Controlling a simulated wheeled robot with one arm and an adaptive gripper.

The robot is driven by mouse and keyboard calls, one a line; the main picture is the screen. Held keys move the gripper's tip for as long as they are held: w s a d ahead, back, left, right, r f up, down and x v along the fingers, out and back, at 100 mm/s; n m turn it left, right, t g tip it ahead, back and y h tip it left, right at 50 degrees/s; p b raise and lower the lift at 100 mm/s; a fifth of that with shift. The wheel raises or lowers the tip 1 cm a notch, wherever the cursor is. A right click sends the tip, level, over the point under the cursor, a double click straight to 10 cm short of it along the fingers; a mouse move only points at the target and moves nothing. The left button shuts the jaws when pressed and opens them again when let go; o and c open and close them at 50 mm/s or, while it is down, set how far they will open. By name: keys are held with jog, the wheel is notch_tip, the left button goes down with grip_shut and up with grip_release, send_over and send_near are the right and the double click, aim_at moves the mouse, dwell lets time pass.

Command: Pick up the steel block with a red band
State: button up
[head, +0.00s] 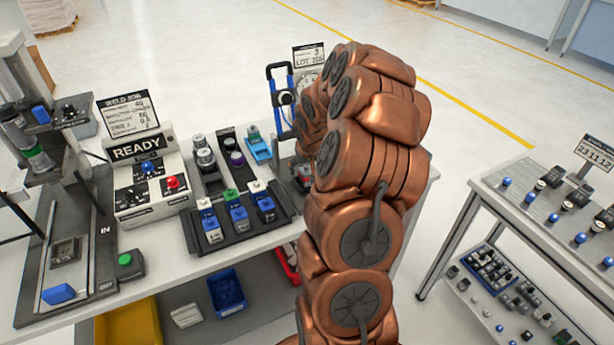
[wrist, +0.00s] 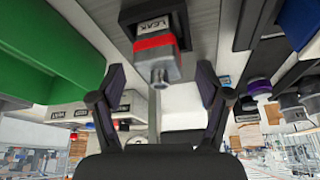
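The steel block with a red band (wrist: 157,58) is in the upper middle of the wrist view. It is grey, with a round stub at the near end, and sits against a dark holder marked LEAK (wrist: 152,22). My gripper (wrist: 160,75) is open, one dark finger on each side of the block's line. The block appears between or just beyond the fingertips; contact is not visible. In the head view a small grey and red part (head: 304,174) shows beside my copper arm and may be this block. My arm hides the gripper there.
A dark tray (head: 240,232) with several blue, green and white topped parts stands left of my arm on the white bench (head: 180,262). A blue-handled frame (head: 283,100) stands close behind. A READY panel (head: 140,150) is farther left. In the wrist view, a green body (wrist: 45,50) is near the left finger.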

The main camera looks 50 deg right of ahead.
grip_shut()
dwell(0.5)
